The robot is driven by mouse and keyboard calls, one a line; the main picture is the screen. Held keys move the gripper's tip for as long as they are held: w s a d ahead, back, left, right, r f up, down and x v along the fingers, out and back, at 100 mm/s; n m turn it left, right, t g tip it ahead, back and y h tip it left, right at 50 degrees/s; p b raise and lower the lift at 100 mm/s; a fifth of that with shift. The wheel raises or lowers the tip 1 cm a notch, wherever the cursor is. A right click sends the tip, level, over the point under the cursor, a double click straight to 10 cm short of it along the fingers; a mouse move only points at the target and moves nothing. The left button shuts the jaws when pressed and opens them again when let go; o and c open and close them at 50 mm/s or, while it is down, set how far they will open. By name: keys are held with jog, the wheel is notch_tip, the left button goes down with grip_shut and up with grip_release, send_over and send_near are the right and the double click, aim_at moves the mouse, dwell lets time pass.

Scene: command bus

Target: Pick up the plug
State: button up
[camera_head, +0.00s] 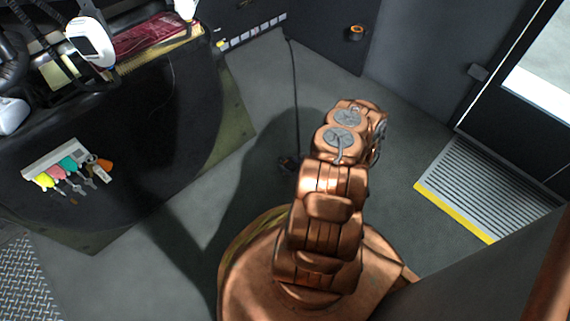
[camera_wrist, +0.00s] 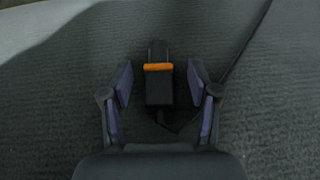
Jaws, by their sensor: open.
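The plug (camera_wrist: 158,92) is a small black block with an orange band across it. In the wrist view it lies on the dark grey floor, between the two fingers of my gripper (camera_wrist: 159,82). The fingers are spread, with a gap on each side of the plug. I cannot tell how far above the floor the fingertips are. In the head view a small dark shape, likely the plug (camera_head: 287,164), shows on the floor just left of my copper-coloured arm. The arm hides most of my gripper there.
A black cable (camera_head: 294,90) runs over the floor from the power strip (camera_head: 253,33) at the back wall. A black console (camera_head: 150,130) with a key rack (camera_head: 55,165) stands at left. A step grille with a yellow edge (camera_head: 452,212) lies at right. The floor around the plug is clear.

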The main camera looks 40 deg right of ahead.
jog(key=shift+w, duration=0.1)
jog(key=shift+a, duration=0.1)
jog(key=shift+c, duration=0.8)
grip_shut()
